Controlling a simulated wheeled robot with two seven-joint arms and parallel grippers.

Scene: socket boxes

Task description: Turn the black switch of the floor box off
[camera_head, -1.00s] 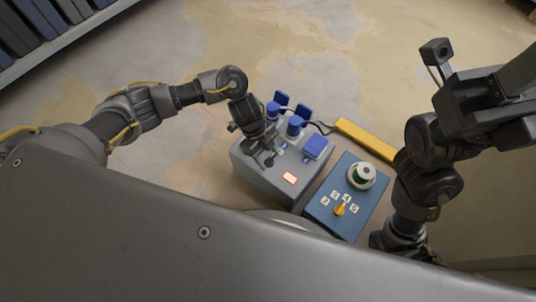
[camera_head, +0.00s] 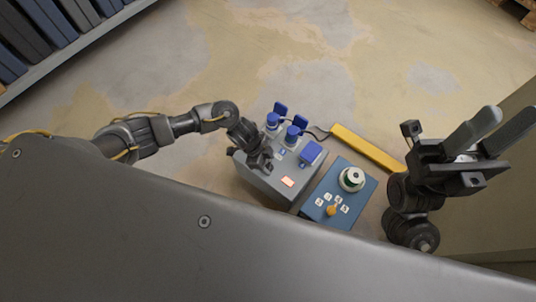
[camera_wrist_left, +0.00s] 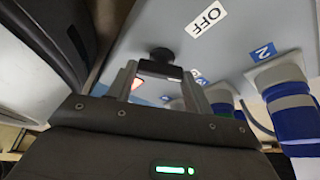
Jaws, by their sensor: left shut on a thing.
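The grey floor box (camera_head: 264,184) stands on the floor at the middle, with blue plugs and a lit orange-red indicator (camera_head: 288,182) on top. My left gripper (camera_head: 264,163) reaches down over its left part and hides the black switch in the head view. In the left wrist view, the black switch (camera_wrist_left: 161,54) shows at the tips of my left gripper (camera_wrist_left: 158,72), which is shut on it. A white OFF label (camera_wrist_left: 208,18) lies beside the switch. My right gripper (camera_head: 492,130) is raised at the right, open and empty, away from the box.
A yellow bar (camera_head: 365,148) lies behind. A shelf with binders (camera_head: 45,40) is at the upper left. The floor behind is clear.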

